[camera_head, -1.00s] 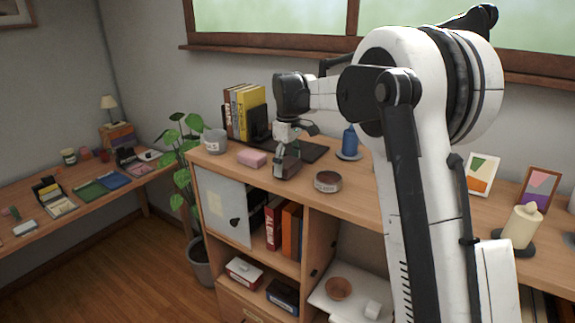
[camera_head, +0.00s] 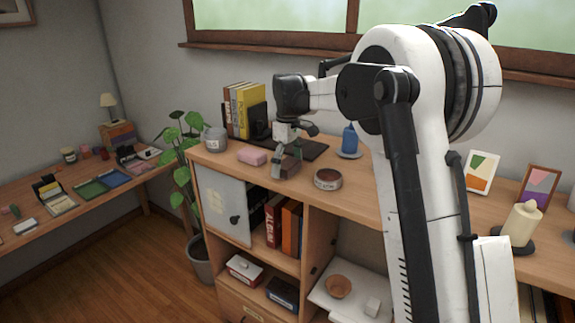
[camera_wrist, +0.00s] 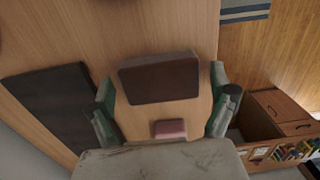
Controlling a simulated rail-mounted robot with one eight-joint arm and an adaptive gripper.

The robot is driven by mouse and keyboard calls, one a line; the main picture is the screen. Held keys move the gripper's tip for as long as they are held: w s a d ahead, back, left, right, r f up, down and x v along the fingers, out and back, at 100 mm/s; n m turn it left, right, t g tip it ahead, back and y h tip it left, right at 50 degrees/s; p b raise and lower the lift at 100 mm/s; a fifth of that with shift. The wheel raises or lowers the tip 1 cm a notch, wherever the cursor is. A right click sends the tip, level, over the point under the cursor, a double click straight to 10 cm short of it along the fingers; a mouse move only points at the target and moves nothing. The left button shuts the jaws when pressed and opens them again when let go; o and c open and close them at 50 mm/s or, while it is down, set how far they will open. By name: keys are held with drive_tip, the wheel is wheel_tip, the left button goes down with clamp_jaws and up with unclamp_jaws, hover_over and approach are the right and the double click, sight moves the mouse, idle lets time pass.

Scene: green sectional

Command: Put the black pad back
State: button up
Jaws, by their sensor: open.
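A dark brown-black block-like pad (camera_wrist: 158,80) lies on the wooden cabinet top, between and just beyond the fingertips in the wrist view. My gripper (camera_wrist: 163,98) is open, one green-grey finger at each side of it, with gaps showing. In the head view my gripper (camera_head: 286,165) reaches down to the cabinet top, and its fingers partly hide the pad. A larger flat black mat (camera_wrist: 50,108) lies to the left in the wrist view; it also shows behind my gripper in the head view (camera_head: 312,148). I cannot tell which dark piece the task names.
A pink block (camera_head: 252,156) sits left of my gripper, and a round dark tin (camera_head: 327,179) to its right. Books (camera_head: 243,108), a grey pot (camera_head: 215,139) and a blue bottle (camera_head: 349,139) stand behind. The cabinet top (camera_head: 355,190) is bare near its front edge.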

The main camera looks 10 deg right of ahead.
sight(287, 163)
wheel_tip(287, 163, up, 12)
drive_tip(key=b, duration=0.1)
drive_tip(key=s+r+m+t, duration=0.2)
drive_tip(key=s+r, duration=0.1)
drive_tip(key=s, duration=0.8)
drive_tip(key=s+f+m+t, duration=0.1)
drive_tip(key=s+f, duration=0.4)
drive_tip(key=s, duration=0.5)
drive_tip(key=s+f+m+t, duration=0.2)
drive_tip(key=s+f, duration=0.3)
drive_tip(key=s, duration=0.5)
drive_tip(key=s+f+m+t, duration=0.2)
drive_tip(key=s+f, duration=0.3)
drive_tip(key=s, duration=0.5)
drive_tip(key=shift+m, duration=0.8)
